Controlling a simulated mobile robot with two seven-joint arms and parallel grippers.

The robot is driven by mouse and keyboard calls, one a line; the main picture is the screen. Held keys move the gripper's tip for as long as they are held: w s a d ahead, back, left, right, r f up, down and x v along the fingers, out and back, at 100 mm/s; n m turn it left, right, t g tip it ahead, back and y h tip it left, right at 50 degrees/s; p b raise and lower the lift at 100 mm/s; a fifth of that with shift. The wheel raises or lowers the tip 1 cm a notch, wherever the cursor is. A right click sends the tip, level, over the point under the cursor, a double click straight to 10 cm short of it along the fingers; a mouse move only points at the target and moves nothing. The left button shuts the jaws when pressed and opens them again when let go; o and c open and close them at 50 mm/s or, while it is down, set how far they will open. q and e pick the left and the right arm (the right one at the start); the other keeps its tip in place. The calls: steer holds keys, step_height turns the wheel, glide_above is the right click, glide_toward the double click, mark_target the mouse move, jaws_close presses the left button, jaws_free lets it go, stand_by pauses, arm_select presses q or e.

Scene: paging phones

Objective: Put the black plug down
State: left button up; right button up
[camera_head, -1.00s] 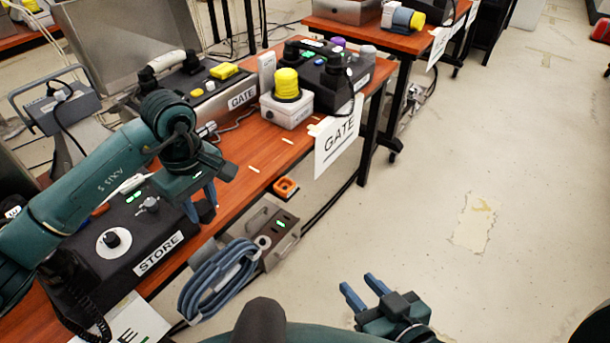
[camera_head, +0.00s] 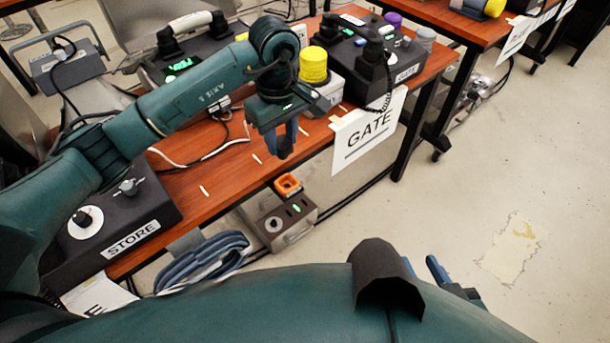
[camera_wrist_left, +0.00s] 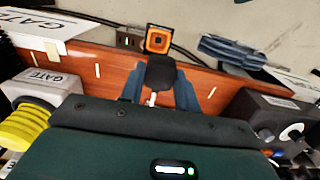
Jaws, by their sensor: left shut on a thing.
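My left gripper (camera_head: 285,145) is over the front edge of the wooden table (camera_head: 222,172). In the left wrist view my left gripper (camera_wrist_left: 158,88) is shut on the black plug (camera_wrist_left: 160,72).
The STORE box (camera_head: 115,222) is on the table at left, and a GATE sign (camera_head: 368,132) hangs at its right edge. An orange-framed socket (camera_head: 288,185) and a grey box (camera_head: 281,221) are below the edge. A yellow knob (camera_head: 313,65) stands behind the gripper. Bare tabletop lies between.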

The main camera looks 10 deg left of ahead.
arm_select(q)
steer(key=shift+w+d+f, duration=0.1)
steer(key=shift+w+f, duration=0.05)
steer(key=shift+f, duration=0.15)
step_height(320, 180, down, 9)
steer(key=shift+b, duration=0.3)
steer(key=shift+f, duration=0.2)
steer(key=shift+f+b, duration=0.35)
steer(key=o, duration=1)
steer(key=shift+r, duration=0.1)
